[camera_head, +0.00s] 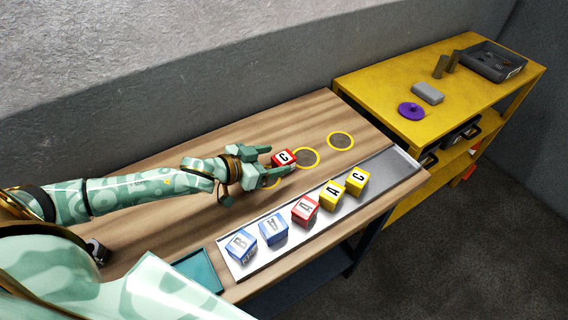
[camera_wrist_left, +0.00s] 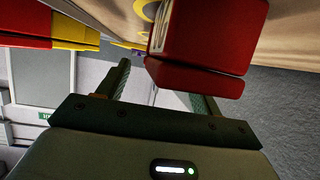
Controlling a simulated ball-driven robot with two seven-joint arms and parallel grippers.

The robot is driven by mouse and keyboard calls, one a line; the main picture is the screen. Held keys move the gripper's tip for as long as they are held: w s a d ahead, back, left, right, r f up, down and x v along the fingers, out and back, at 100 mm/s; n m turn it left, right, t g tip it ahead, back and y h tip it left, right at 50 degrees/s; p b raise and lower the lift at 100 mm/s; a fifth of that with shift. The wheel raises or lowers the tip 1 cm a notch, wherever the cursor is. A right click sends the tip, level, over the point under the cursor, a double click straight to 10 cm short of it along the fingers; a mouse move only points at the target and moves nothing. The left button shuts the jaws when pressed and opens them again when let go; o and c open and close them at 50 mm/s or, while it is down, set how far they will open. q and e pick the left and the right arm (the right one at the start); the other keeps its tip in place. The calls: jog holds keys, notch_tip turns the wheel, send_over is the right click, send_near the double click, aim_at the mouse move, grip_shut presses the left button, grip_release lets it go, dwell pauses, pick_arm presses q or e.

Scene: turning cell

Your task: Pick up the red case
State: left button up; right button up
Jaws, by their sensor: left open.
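A small red case (camera_head: 284,158) with a white label marked C is at the tips of my left gripper (camera_head: 279,161), above the wooden table. The red case fills much of the upper right in the left wrist view (camera_wrist_left: 205,35). The left gripper's fingers are apart in the left wrist view (camera_wrist_left: 163,88), and the case is close in front of them, overlapping the right finger. I cannot tell whether they touch it. A second red case (camera_head: 305,211), marked A, sits in the metal tray. My right gripper is not in view.
The metal tray (camera_head: 387,170) along the table's front also holds blue cases (camera_head: 273,229) and yellow cases (camera_head: 333,194). Yellow rings (camera_head: 341,134) mark the wooden table (camera_head: 300,112). A yellow bench (camera_head: 370,83) with a purple lid (camera_head: 411,111) stands at the right.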

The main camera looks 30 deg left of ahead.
pick_arm(q)
jog(key=shift+x, duration=1)
jog(key=c, duration=1.2)
jog(key=shift+o, duration=0.2)
